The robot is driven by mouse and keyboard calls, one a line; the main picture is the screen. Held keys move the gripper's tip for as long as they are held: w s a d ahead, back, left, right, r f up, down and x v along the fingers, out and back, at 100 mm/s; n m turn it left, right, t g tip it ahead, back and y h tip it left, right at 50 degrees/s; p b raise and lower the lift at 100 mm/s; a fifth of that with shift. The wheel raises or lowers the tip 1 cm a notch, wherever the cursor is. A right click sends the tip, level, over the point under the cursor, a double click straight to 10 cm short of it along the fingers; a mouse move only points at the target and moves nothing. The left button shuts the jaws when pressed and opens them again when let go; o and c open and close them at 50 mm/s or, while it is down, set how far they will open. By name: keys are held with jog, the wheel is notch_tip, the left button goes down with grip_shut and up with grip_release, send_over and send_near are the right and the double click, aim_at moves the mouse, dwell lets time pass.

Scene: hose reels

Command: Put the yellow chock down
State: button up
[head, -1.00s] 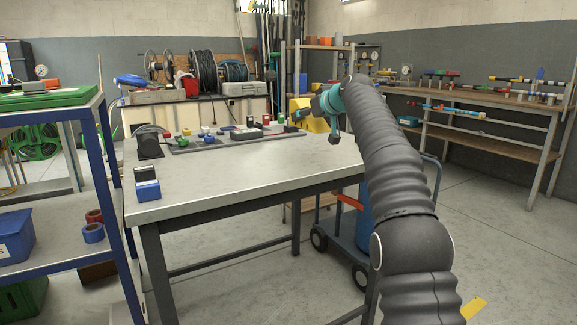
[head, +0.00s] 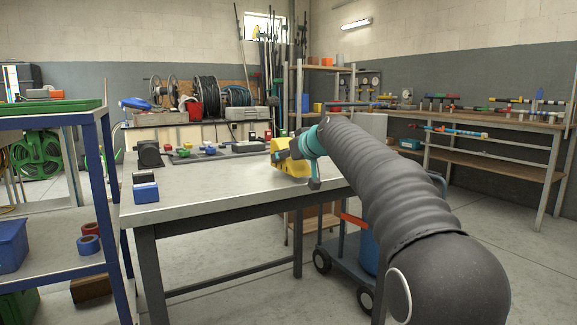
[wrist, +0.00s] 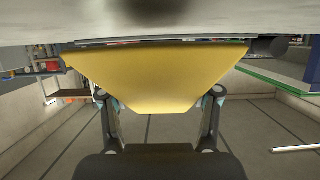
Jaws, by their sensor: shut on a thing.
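The yellow chock (head: 289,163) is at the right part of the grey workbench's top (head: 222,183), towards its right edge. My gripper (head: 284,154) is shut on it. In the wrist view the chock (wrist: 155,75) fills the upper middle as a broad yellow wedge, with a gripper finger at each side. The pale bench surface (wrist: 150,27) lies right along its wide edge there. I cannot tell whether the chock's underside rests on the bench or is just above it. My gripper hides part of the chock in the head view.
A black and blue block (head: 145,187) stands near the bench's left edge. Several small coloured parts (head: 200,152) sit along the back. A blue-framed shelf (head: 104,160) stands at left. A trolley (head: 350,264) stands below the bench's right side. The bench's middle and front are clear.

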jog(key=shift+f, duration=0.55)
jog(key=shift+f, duration=0.15)
jog(key=o, duration=1.5)
jog(key=shift+f, duration=0.1)
jog(key=shift+o, duration=0.2)
jog(key=shift+r, duration=0.2)
jog(key=b+v, duration=0.1)
jog(key=v, duration=1.1)
jog(key=shift+f, duration=0.1)
